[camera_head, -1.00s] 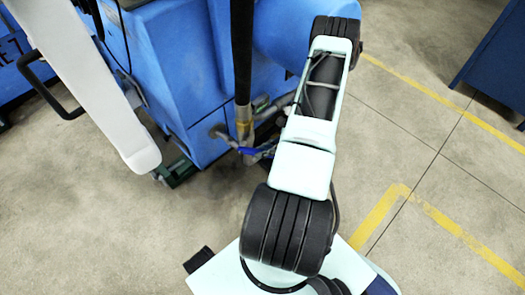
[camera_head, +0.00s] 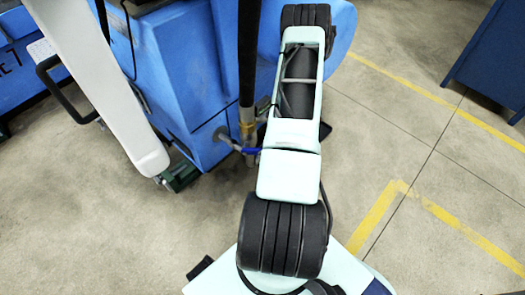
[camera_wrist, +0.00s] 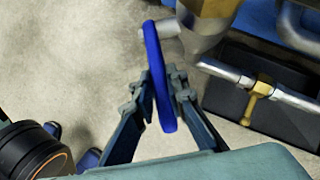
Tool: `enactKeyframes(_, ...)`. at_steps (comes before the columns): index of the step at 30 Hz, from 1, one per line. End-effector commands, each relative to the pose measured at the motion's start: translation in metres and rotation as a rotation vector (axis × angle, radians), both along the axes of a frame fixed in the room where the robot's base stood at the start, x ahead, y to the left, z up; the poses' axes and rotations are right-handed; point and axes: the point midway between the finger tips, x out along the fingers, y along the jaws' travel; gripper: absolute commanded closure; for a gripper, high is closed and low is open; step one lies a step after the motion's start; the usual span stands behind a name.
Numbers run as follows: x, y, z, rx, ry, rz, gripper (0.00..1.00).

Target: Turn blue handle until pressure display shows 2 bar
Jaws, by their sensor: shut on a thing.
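The blue handle (camera_wrist: 154,50) is seen nearly edge-on in the wrist view, long and slightly curved. It sits beside a brass and metal fitting (camera_wrist: 205,22). My gripper (camera_wrist: 161,84) is shut on the handle's lower part, one finger on each side of it. In the head view the blue handle (camera_head: 249,150) shows as a small strip below the brass fitting, left of my arm. My gripper is hidden behind my arm there. No pressure display can be made out in either view.
A black hose (camera_head: 249,55) runs down to the fitting in front of the blue machine (camera_head: 185,75). In the wrist view, a metal pipe with a brass valve (camera_wrist: 258,91) is at the right. A dark blue cabinet (camera_head: 492,60) stands far right; the floor between is clear.

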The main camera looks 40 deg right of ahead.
Motion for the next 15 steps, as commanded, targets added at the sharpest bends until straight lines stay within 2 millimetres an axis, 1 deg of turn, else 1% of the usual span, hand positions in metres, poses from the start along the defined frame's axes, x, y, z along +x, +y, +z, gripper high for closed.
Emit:
enactKeyframes(1, 0.001, 0.000, 0.005, -0.014, 0.016, 0.002, 1.00)
enactKeyframes(15, 0.010, 0.007, 0.025, -0.180, 0.218, 0.006, 1.00)
